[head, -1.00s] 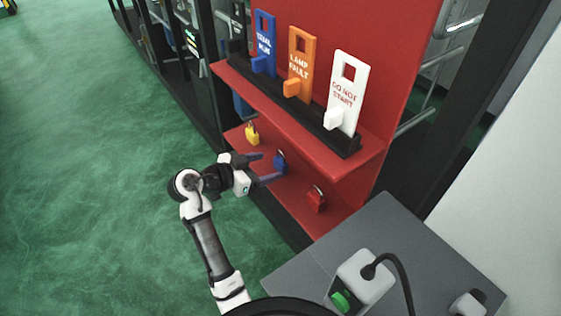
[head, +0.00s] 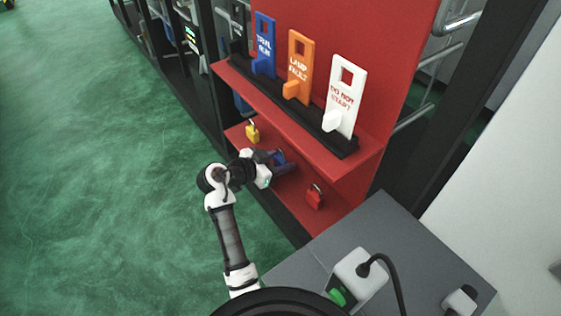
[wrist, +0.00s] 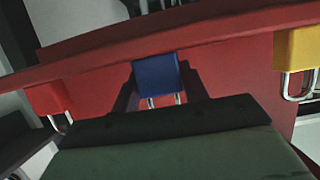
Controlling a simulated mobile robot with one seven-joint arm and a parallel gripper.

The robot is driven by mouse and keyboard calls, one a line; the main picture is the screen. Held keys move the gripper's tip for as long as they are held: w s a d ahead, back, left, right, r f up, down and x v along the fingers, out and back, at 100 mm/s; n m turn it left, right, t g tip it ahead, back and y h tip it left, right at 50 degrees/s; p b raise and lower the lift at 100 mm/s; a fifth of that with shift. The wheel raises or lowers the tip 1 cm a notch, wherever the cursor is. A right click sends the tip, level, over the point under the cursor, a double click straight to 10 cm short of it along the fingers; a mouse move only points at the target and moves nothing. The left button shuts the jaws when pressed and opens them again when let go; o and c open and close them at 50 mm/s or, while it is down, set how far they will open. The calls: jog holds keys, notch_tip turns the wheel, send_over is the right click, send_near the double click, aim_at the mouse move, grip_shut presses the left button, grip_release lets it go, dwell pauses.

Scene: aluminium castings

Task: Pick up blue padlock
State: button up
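The blue padlock (head: 280,158) hangs or stands at the lower shelf of the red board, between the yellow and red padlocks. It also shows in the wrist view (wrist: 156,75), body up and shackle down in that picture. My gripper (head: 277,163) is at the blue padlock, with its fingers spread. In the wrist view one dark finger lies on each side of the padlock's body. I cannot tell whether they touch it. Part of the shackle is hidden behind my gripper's body.
A yellow padlock (head: 252,132) and a red padlock (head: 315,197) flank it. The red upper shelf (head: 362,164) overhangs, carrying blue, orange and white tags in a black rack. A grey table (head: 400,235) with a plug box stands at right. Green floor is clear at left.

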jog(key=c, duration=0.5)
jog(key=shift+r, duration=0.1)
jog(key=shift+c, duration=0.2)
